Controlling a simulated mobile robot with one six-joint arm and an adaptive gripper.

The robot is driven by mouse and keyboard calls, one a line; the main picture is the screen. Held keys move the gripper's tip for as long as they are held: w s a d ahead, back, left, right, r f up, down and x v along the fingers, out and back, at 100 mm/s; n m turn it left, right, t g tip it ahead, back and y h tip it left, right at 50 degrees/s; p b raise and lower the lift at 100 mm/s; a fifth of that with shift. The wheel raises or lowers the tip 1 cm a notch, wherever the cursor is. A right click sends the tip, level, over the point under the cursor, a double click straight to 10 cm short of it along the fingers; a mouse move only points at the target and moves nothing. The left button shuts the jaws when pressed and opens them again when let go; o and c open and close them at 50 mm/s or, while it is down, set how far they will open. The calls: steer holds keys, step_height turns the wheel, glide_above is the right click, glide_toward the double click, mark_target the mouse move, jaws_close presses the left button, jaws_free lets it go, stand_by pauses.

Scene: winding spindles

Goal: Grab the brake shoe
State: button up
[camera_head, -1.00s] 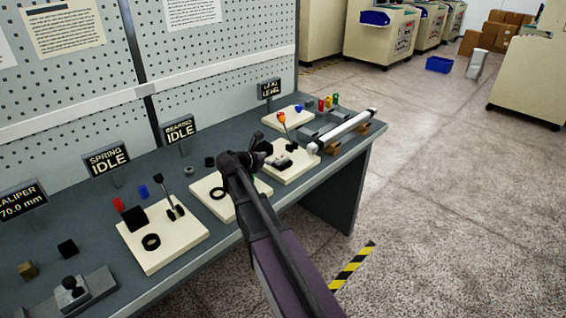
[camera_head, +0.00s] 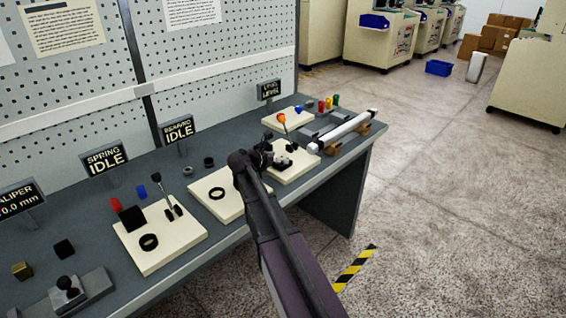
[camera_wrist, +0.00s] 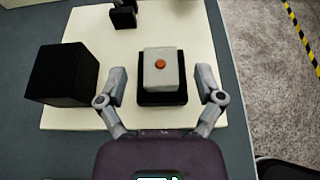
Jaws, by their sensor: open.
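A grey block with an orange dot on a black base (camera_wrist: 161,72) sits on a cream board (camera_wrist: 215,60) in the wrist view. It looks like the brake shoe, though no label confirms this. My gripper (camera_wrist: 160,78) is open, with one finger on each side of the block and a gap beside each. In the head view, my gripper (camera_head: 267,156) is over the third cream board, and the block (camera_head: 285,162) shows small beside it, partly hidden.
A black cube (camera_wrist: 64,75) stands to the left of my gripper, and a small black bracket (camera_wrist: 123,14) lies beyond it. A pale roller (camera_head: 345,131) lies farther right on the bench.

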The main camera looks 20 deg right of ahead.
jaws_close()
steer(key=shift+r, duration=0.1)
stand_by(0.3)
step_height(320, 180, up, 3)
steer(key=p, duration=0.3)
steer(key=shift+r+p, duration=0.2)
steer(key=shift+p, duration=0.15)
steer(key=s+a, duration=0.4)
steer(key=s, duration=0.3)
steer(key=s+a+r+p, duration=0.1)
steer(key=s+a, duration=0.2)
steer(key=s, duration=0.4)
steer(key=shift+a+r, duration=0.2)
steer(key=shift+a, duration=0.15)
